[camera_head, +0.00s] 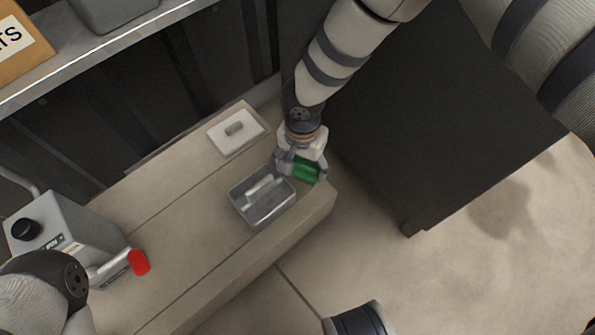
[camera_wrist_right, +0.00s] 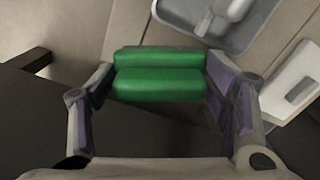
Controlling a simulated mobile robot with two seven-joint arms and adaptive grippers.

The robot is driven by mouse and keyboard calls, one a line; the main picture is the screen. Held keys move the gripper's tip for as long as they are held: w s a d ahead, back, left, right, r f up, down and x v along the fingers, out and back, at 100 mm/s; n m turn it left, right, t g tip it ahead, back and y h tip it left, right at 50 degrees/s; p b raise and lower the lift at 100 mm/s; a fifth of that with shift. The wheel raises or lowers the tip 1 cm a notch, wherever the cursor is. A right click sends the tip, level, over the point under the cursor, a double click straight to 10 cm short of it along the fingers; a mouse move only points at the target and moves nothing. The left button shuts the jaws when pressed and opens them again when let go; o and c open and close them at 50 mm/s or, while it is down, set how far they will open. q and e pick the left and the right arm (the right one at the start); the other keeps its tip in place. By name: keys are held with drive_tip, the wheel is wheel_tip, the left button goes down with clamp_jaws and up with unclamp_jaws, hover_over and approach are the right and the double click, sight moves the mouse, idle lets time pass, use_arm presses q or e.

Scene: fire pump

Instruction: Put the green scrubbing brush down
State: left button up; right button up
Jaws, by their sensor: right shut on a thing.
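The green scrubbing brush (camera_head: 306,169) is held between the fingers of my right gripper (camera_head: 300,163), near the right end of the wooden bench (camera_head: 190,215). In the right wrist view the brush (camera_wrist_right: 159,75) is a green block spanning the gap between the two fingers of the gripper (camera_wrist_right: 158,92). Whether the brush touches the bench top cannot be told. My left gripper does not show clearly; only part of my left arm is at the lower left.
A grey metal tray (camera_head: 243,217) with a light-coloured object in it sits just left of the brush. A white plate with a grey handle (camera_head: 226,143) lies behind it. A grey pump box with a red-ended lever (camera_head: 138,262) stands at the left. A dark cabinet (camera_head: 440,130) stands at right.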

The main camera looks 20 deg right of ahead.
sight(301, 168)
drive_tip(key=shift+w+d+f+b, duration=0.1)
drive_tip(key=shift+w+f+b, duration=0.3)
drive_tip(key=shift+f, duration=0.2)
drive_tip(key=f+b, duration=0.3)
drive_tip(key=b, duration=0.1)
drive_tip(key=shift+w+d+f, duration=0.1)
drive_tip(key=shift+w+f, duration=0.3)
drive_tip(key=shift+c, duration=0.4)
drive_tip(key=shift+r, duration=0.1)
drive_tip(key=o, duration=0.8)
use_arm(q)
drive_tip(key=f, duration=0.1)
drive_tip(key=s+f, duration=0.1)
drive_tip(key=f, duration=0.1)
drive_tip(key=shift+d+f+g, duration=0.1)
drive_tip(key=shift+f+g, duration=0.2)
